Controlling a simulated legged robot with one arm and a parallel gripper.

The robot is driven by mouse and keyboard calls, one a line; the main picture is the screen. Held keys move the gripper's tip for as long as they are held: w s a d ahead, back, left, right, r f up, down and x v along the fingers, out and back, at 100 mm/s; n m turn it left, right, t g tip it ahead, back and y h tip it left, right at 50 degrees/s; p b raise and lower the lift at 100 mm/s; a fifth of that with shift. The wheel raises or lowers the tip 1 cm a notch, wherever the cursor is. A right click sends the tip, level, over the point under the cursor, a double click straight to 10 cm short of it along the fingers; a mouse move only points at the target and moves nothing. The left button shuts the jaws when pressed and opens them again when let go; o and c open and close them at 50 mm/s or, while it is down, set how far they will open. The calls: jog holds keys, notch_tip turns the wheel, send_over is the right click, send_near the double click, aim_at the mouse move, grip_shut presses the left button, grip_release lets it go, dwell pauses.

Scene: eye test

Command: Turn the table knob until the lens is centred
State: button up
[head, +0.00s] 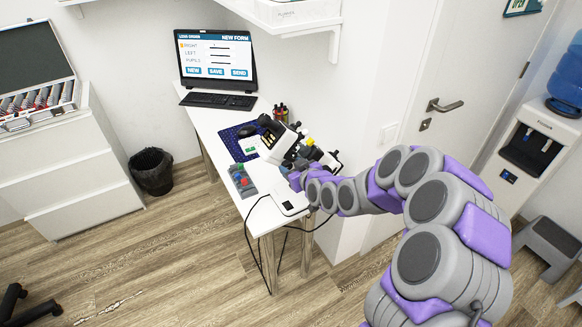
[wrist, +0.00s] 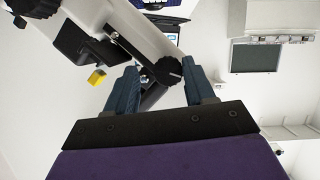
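A white and black lens-measuring device (head: 277,143) stands on the white desk; its pale body also shows in the wrist view (wrist: 128,22). A round black knob (wrist: 167,70) with a light line on its face sits on the device's side. My gripper (wrist: 159,66) has its two blue-grey fingers spread, the knob showing between their tips. The right finger looks close to the knob's edge, with a wider gap on the left; I cannot tell whether either touches. In the head view my arm reaches the device's near right side. I cannot make out the lens.
The desk (head: 205,123) also bears a laptop (head: 216,62), a blue mat (head: 229,141), a grey tray (head: 243,181) and a pen holder (head: 281,112). Cables hang off its front. A bin (head: 152,171) stands left, a water cooler (head: 530,145) right. The floor in front is mostly clear.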

jog(key=shift+a, duration=0.2)
jog(key=c, duration=0.3)
jog(key=shift+a, duration=0.45)
jog(key=c, duration=0.3)
jog(key=shift+f, duration=0.1)
jog(key=shift+c, duration=1.2)
jog(key=shift+w+d+m, duration=0.1)
jog(key=shift+m, duration=0.3)
jog(key=shift+m+g+y, duration=0.3)
jog(key=o, duration=1)
jog(key=shift+o, duration=0.2)
jog(key=shift+d, duration=0.1)
